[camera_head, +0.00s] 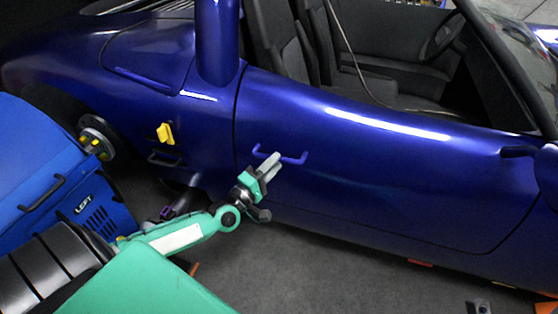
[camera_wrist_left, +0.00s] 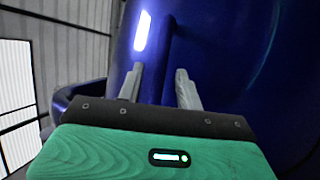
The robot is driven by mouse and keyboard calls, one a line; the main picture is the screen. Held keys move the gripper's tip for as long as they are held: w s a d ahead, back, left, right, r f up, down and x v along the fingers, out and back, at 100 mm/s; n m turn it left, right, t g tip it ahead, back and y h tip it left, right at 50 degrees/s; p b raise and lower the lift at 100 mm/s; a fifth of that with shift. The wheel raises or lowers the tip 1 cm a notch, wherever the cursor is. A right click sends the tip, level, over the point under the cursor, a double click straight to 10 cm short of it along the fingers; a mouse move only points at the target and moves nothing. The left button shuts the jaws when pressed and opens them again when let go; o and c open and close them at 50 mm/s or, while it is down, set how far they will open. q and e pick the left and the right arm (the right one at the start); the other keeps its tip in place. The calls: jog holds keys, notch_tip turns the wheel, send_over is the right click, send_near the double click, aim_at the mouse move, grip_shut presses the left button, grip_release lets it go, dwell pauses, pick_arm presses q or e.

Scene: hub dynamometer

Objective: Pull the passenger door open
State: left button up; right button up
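The passenger door (camera_head: 390,190) of the dark blue car appears shut, its panel flush with the body. Its blue bar handle (camera_head: 296,160) sticks out near the door's rear edge. My left gripper (camera_head: 271,162) is at the handle's left part, its grey fingers overlapping the bar in the head view. In the left wrist view, the left gripper (camera_wrist_left: 160,86) has its fingers spread apart. A dark blue bar (camera_wrist_left: 167,50), seemingly the handle, shows between them. Whether the fingers touch it, I cannot tell. My right gripper is in neither view.
A blue cabinet (camera_head: 50,165) marked LEFT stands at the left, beside a wheel hub (camera_head: 97,140). A yellow piece (camera_head: 165,133) sits on the car's rear side. Grey floor (camera_head: 330,265) is open in front of the door. A mirror (camera_head: 547,170) juts out at the right.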

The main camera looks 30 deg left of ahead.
pick_arm(q)
jog(key=shift+x, duration=1.35)
grip_shut()
